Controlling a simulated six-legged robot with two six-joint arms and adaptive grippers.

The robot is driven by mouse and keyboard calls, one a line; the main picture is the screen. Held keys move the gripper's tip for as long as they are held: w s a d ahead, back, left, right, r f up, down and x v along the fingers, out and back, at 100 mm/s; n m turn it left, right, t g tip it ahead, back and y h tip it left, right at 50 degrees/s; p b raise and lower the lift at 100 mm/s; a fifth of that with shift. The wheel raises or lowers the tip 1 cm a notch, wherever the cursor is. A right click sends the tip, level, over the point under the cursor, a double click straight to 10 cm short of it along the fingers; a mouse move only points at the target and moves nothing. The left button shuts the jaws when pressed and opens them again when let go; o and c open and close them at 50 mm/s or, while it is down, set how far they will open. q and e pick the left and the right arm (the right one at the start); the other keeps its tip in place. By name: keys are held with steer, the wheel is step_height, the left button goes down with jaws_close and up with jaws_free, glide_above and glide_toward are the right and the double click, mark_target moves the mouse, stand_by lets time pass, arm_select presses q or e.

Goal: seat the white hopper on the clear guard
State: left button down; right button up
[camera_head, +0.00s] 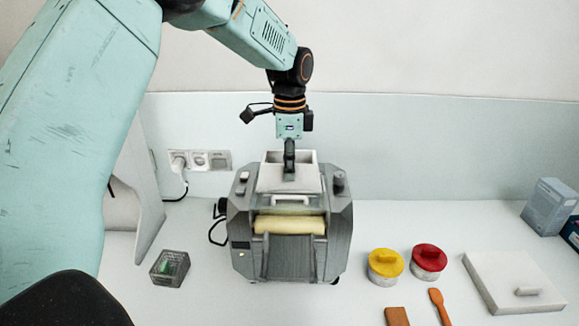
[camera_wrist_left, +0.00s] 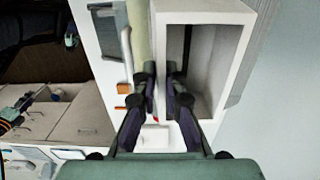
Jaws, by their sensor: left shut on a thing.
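The white hopper (camera_head: 270,178) is an open-topped box over the top of the grey mill (camera_head: 335,225). My left gripper (camera_head: 289,172) comes down from above and is shut on the hopper's near wall. In the left wrist view my two fingers (camera_wrist_left: 166,88) straddle the wall of the hopper (camera_wrist_left: 205,12), whose inside is open and empty. The clear guard (camera_head: 262,205), with a white handle, is just below the hopper on the mill's front. I cannot tell whether the hopper's underside touches the guard.
A yellow roller (camera_head: 290,224) lies across the mill. A dark basket (camera_head: 170,268) stands left. Yellow-lidded (camera_head: 385,263) and red-lidded (camera_head: 429,258) tins, a white board (camera_head: 510,282) and boxes (camera_head: 549,204) stand right. The wall with sockets (camera_head: 200,159) is behind.

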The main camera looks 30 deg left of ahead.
arm_select(q)
steer(key=shift+w+f, duration=0.25)
steer(key=shift+w, duration=0.15)
steer(key=shift+f, duration=0.1)
steer(key=shift+w, duration=0.1)
stand_by(0.3)
steer(key=c, duration=1.4)
jaws_free()
steer(key=shift+o, duration=0.2)
steer(key=shift+f, duration=0.1)
